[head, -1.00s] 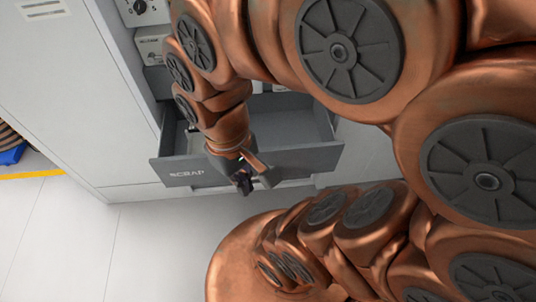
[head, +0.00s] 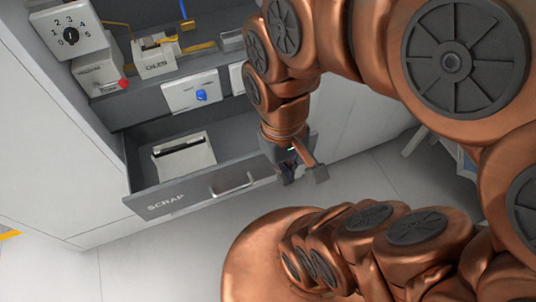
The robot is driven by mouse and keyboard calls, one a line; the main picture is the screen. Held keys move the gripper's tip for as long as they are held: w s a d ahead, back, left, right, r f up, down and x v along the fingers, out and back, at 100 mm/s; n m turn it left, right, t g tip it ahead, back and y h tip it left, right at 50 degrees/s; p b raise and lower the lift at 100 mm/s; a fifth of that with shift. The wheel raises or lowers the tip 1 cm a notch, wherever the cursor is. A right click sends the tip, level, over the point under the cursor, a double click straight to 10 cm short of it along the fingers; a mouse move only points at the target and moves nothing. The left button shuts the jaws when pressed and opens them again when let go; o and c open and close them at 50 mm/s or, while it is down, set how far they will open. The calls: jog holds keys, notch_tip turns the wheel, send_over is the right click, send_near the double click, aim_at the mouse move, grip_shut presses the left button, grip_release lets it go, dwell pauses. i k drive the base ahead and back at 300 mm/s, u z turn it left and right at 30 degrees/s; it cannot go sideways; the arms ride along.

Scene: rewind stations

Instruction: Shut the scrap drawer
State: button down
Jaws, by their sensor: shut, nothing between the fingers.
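The scrap drawer (head: 165,203) is a dark grey drawer low in the cabinet, standing open. Its front carries the word SCRAP at the left and a silver bar handle (head: 232,186) right of the middle. A white box-like piece with a dark slot (head: 184,157) shows inside the drawer. My gripper (head: 303,178) is at the drawer's right front end, to the right of the handle and apart from it. It is shut and empty. My wrist hides the drawer's right end, so I cannot tell whether the gripper touches it.
Above the drawer are a numbered dial box (head: 70,35), a white box with a red knob (head: 99,72), a box marked OILER (head: 154,60) and a white panel with a blue knob (head: 192,92). Pale floor (head: 160,265) in front of the drawer is clear.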

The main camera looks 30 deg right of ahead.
aim_at(230, 125)
jog(key=k, duration=1.1)
jog(key=u, duration=0.95)
